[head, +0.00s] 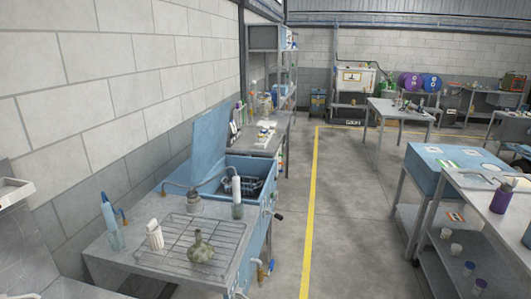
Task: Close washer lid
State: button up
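The blue parts washer (268,192) stands by the left wall, behind a grey metal table. Its blue lid (209,138) is raised, tilted up and leaning toward the wall on the left. The open basin (252,185) shows dark items inside. A hose or spout arches at the front of the basin. My gripper is not in view.
The grey table (133,262) in front holds a wire rack (180,240), a round flask (201,247) and several bottles. A yellow floor line (310,215) runs along a clear aisle. A blue-topped cart (435,168) and a shelf table stand on the right.

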aim_at(209, 135)
jog(key=i+l+z, duration=0.35)
jog(key=i+l, duration=0.15)
jog(key=i, duration=0.35)
jog(key=i+l+z, duration=0.2)
jog(key=i, duration=0.25)
jog(key=i+z, duration=0.15)
jog(key=i, duration=0.25)
jog(key=i+u, duration=0.4)
jog(key=i+l+u, duration=0.1)
jog(key=i+u, duration=0.3)
jog(key=i, duration=0.2)
jog(key=i+l+u, duration=0.4)
jog(key=i+j, duration=0.1)
